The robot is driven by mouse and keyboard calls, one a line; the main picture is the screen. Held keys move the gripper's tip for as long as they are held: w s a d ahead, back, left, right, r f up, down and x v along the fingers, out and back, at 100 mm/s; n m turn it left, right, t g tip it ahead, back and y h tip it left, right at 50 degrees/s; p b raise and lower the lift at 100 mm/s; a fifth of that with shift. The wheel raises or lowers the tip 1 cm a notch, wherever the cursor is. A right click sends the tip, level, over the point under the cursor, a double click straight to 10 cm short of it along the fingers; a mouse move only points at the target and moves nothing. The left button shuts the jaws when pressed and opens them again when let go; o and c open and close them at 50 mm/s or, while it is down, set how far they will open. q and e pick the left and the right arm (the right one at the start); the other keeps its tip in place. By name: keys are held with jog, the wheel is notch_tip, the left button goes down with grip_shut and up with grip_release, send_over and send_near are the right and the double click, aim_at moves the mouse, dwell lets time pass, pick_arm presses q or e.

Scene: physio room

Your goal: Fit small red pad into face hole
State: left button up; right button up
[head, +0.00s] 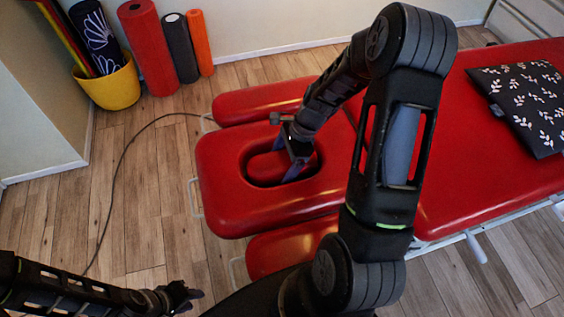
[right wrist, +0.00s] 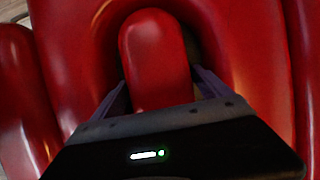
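The small red pad (head: 268,167) is a rounded block at the face hole (head: 252,178) of the red headrest (head: 225,165). Dark gaps show around parts of it in the head view. I cannot tell how deep it sits. My right gripper (head: 290,153) is above the hole, its fingers on either side of the pad. In the right wrist view the pad (right wrist: 155,60) lies between the fingertips, which meet its sides; its near end is hidden by the gripper. My left gripper (head: 184,294) is low at the left, over the floor, away from the table; its finger opening is unclear.
Red armrests flank the headrest (head: 265,100). The long table top (head: 475,155) extends right, with a dark leaf-patterned cushion (head: 525,100) on it. A yellow pot (head: 110,88) and rolled mats (head: 148,50) stand by the wall. A cable crosses the floor at left.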

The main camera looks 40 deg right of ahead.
jog(key=shift+o, duration=1.1)
jog(key=shift+r, duration=0.1)
jog(key=p+v, duration=0.5)
jog(key=v, duration=0.1)
jog(key=shift+d+r+p, duration=0.1)
jog(key=shift+r+p, duration=0.25)
jog(key=shift+r, duration=0.05)
jog(key=shift+s+d+r, duration=0.15)
jog(key=shift+d+r, duration=0.1)
jog(key=shift+r, duration=0.1)
